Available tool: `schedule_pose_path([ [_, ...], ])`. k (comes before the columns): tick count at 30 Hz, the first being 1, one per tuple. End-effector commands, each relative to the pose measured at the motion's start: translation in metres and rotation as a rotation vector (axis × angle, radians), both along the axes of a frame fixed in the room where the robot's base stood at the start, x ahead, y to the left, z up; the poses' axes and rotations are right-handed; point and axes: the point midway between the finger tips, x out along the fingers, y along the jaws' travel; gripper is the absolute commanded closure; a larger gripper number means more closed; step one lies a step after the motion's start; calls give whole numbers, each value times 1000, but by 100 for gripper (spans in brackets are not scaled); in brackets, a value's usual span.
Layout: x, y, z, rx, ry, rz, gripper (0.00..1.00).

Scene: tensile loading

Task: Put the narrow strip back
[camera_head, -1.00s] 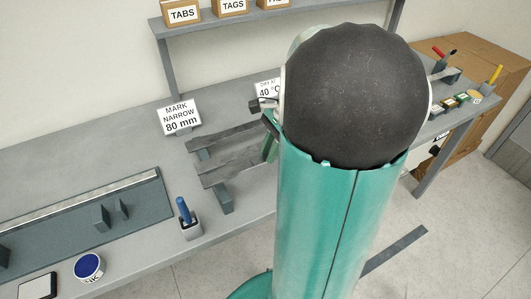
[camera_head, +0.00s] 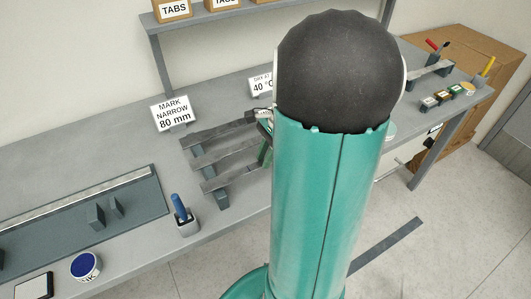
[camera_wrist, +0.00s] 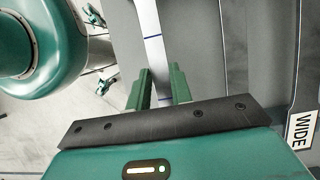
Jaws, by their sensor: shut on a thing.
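In the wrist view, my gripper (camera_wrist: 160,90) is shut on a narrow strip (camera_wrist: 153,45). This strip looks light, carries blue cross marks, and runs away from between the fingers toward the top of the picture. In the head view, several dark grey strips lie side by side across a rack (camera_head: 222,198) on the bench. Part of my gripper shows at their right ends, mostly hidden by my green arm. I cannot tell for certain in this view which strip is in the grip, or whether it touches the rack.
A "MARK NARROW 80 mm" sign (camera_head: 171,113) stands behind the rack. A blue-handled tool in a holder (camera_head: 185,221) stands in front and left of it. A dark fixture (camera_head: 75,230) and a blue-topped pot (camera_head: 86,266) are farther left. A "WIDE" label (camera_wrist: 303,131) shows in the wrist view.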

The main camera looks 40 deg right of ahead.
Motion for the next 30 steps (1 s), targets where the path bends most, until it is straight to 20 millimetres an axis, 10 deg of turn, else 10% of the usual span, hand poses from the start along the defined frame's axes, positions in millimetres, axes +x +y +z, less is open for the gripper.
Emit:
schedule_pose_path([
  [2, 0, 0, 0, 0, -1, 0, 100],
  [3, 0, 0, 0, 0, 0, 0, 75],
  [6, 0, 0, 0, 0, 0, 0, 57],
  [17, 0, 0, 4, -1, -2, -1, 57],
  [30, -8, -28, 81, -4, -3, -1, 57],
])
